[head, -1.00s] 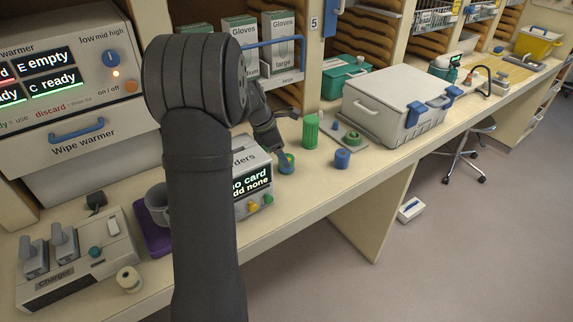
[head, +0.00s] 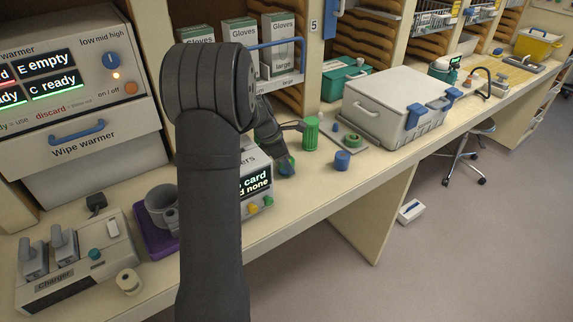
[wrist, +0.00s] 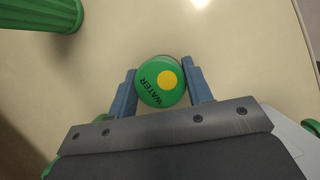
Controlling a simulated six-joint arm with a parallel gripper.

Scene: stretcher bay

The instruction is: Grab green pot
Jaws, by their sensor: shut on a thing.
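The green pot (wrist: 152,80) is round, with a green lid that reads "WATER" and carries a yellow dot. In the wrist view it sits between the two blue fingers of my gripper (wrist: 162,73), which is shut on it. There the fingers hide most of the pot. Whether the pot still touches the counter is hard to tell.
A ribbed green container (head: 311,133) stands close behind to the right, and a blue pot (head: 342,160) farther right. A white case (head: 390,100) is beyond. The display box (head: 256,178) is just left. The counter's front edge is near.

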